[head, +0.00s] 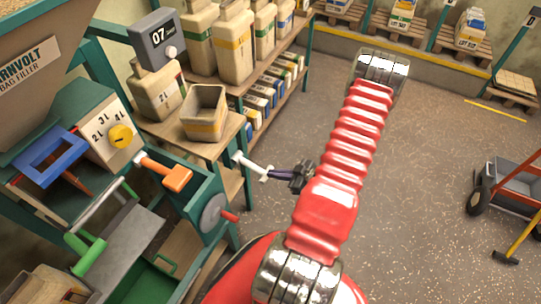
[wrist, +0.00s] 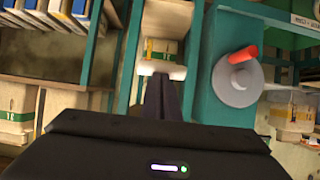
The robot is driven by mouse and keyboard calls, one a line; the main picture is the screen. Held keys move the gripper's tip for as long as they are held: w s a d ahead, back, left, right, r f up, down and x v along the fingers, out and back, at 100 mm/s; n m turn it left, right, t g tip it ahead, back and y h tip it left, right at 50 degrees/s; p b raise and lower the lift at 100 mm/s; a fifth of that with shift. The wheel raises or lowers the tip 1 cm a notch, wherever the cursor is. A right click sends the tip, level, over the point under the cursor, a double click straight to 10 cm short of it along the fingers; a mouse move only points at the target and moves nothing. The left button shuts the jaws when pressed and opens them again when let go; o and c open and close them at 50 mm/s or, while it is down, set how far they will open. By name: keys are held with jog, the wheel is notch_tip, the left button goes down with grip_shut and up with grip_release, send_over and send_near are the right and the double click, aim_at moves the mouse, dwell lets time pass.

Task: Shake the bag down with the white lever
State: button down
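The white lever (head: 248,166) sticks out to the right from the teal bag-filler frame. In the wrist view its white bar (wrist: 148,70) lies crosswise at my fingertips. My gripper (head: 270,175) has its dark fingers close together, with their tips at the lever's outer end. In the wrist view the fingers (wrist: 163,78) overlap the middle of the white bar and look shut; whether they clasp it I cannot tell. A tan bag (head: 52,288) shows partly at the lower left, cut by the frame edge. Which bag sits at the filler is unclear.
The filler has an orange handle (head: 172,175), a green handle (head: 85,250), a blue frame (head: 48,155) and a grey disc with a red knob (head: 215,213). An open tan container (head: 205,112) stands on the bench. A hand cart (head: 515,195) is at right; open floor lies between.

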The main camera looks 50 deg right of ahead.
jog(key=shift+a+f, duration=0.2)
jog(key=shift+f, duration=0.15)
jog(key=shift+r, duration=0.2)
jog(key=shift+s+r, duration=0.15)
jog(key=shift+r, duration=0.45)
jog(key=r+v, duration=0.1)
jog(key=v, duration=1.1)
jog(key=shift+d, duration=0.25)
